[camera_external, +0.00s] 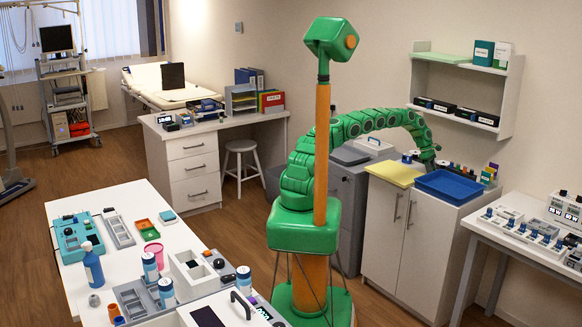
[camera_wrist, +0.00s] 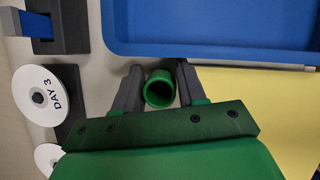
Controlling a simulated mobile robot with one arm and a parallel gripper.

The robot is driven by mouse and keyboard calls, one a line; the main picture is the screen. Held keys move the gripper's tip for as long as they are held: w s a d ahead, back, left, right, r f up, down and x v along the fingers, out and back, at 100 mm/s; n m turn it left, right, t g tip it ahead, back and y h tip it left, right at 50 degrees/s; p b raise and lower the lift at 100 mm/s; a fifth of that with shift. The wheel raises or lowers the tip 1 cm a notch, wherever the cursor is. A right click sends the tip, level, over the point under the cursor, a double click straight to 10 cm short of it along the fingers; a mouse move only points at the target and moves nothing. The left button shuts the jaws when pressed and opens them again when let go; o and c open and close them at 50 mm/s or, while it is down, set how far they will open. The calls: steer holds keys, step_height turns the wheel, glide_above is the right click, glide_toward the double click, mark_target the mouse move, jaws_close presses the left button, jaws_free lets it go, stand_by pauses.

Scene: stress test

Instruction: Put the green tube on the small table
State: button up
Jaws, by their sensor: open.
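The green tube (camera_wrist: 159,88) shows in the wrist view as a round, hollow ring seen from above, so it appears upright. My gripper (camera_wrist: 159,72) is open, with one dark finger on each side of the tube. A narrow gap shows on the left; on the right I cannot tell whether the finger touches it. In the external view my gripper (camera_external: 429,160) is over the back of the white cabinet (camera_external: 418,235), and the tube cannot be made out there. A white table (camera_external: 482,227) stands at the right; I cannot tell whether it is the small table.
A blue tray (camera_wrist: 210,48) and a yellow sheet (camera_wrist: 275,110) lie beside the tube on the cabinet. White discs, one marked DAY 3 (camera_wrist: 38,96), stand left of it. A wall shelf (camera_external: 455,105) hangs above. A cluttered white table (camera_external: 135,190) stands at the front left.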

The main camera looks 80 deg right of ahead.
steer(key=shift+s+f, duration=0.1)
steer(key=shift+f, duration=0.1)
steer(key=c, duration=0.7)
steer(key=shift+r, duration=1.45)
steer(key=w+a+r, duration=0.9)
steer(key=w+r, duration=0.1)
steer(key=shift+a, duration=0.3)
steer(key=shift+w+r, duration=0.1)
